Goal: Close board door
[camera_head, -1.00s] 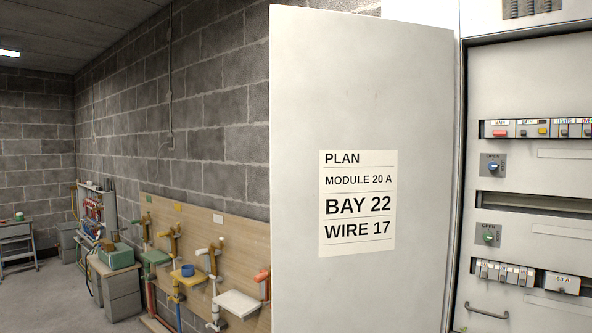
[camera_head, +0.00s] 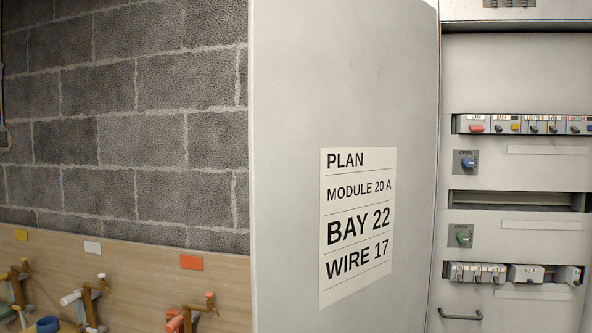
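The board door (camera_head: 300,90) is a tall pale grey panel, standing open at the left side of the electrical board (camera_head: 540,80). A paper label (camera_head: 357,225) on the door reads PLAN, MODULE 20 A, BAY 22, WIRE 17. The board's inside is exposed, with a row of breakers (camera_head: 520,124), a blue knob (camera_head: 467,161), a green knob (camera_head: 463,236), an empty slot (camera_head: 515,199) and a lower row of modules (camera_head: 477,272). A dark handle (camera_head: 460,315) sits at the bottom. Neither of my grippers is in view.
A block wall (camera_head: 120,130) stands behind and left of the door. The floor is out of view.

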